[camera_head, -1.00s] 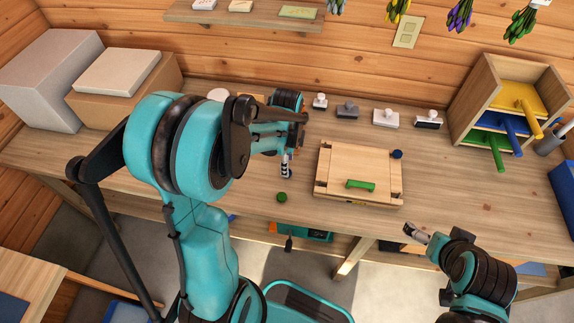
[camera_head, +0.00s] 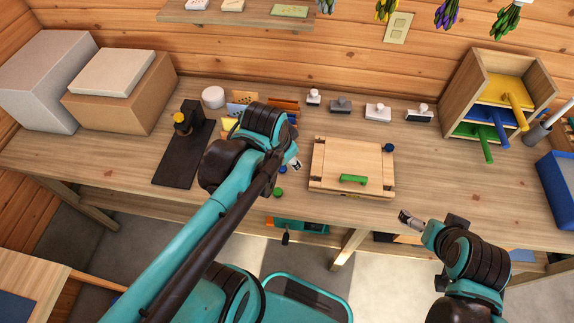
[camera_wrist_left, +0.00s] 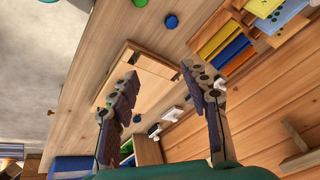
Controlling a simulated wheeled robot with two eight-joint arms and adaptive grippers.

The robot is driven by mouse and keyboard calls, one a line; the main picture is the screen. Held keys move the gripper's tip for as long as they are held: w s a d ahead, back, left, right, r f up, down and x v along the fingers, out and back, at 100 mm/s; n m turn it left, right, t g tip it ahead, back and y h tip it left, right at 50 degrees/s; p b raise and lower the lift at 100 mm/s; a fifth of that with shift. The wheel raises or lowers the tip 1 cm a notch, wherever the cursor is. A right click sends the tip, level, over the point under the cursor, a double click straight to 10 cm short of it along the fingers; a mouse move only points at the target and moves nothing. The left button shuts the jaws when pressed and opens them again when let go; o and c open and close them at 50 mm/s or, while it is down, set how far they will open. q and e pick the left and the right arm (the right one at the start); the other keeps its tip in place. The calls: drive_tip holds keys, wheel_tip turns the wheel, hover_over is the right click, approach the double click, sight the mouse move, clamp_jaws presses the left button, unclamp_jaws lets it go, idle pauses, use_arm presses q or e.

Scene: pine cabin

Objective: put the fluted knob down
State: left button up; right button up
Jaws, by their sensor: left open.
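A round blue knob (camera_wrist_left: 171,21) lies on the bench in the left wrist view, with a round green piece (camera_wrist_left: 140,2) beside it at the picture's top edge. The green piece also shows near the bench's front edge in the head view (camera_head: 278,193). Fluting is too small to make out on either one. My left gripper (camera_wrist_left: 160,73) is open and empty, its fingers spread apart above the bench. In the head view it (camera_head: 293,163) hangs just left of the wooden board. My right gripper (camera_head: 408,218) is off the bench's front edge; its jaws are unclear.
The wooden board (camera_head: 335,165) has a green handle (camera_head: 353,179), and a dark blue knob (camera_head: 388,148) sits at its far right corner. Several stamps (camera_head: 340,105) stand behind. A dark stand (camera_head: 180,165) is at left, coloured drawers (camera_head: 505,90) at right. Bench right of the board is clear.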

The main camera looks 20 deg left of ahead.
use_arm(q)
drive_tip(key=s+n, duration=0.1)
drive_tip(key=s+d+n+t, duration=0.1)
drive_tip(key=n, duration=0.1)
drive_tip(key=s+n+t, duration=0.1)
drive_tip(key=n, duration=0.1)
drive_tip(key=shift+s+d, duration=0.2)
drive_tip(key=shift+d, duration=0.2)
wheel_tip(320, 180, down, 3)
drive_tip(key=b, duration=0.3)
idle(0.5)
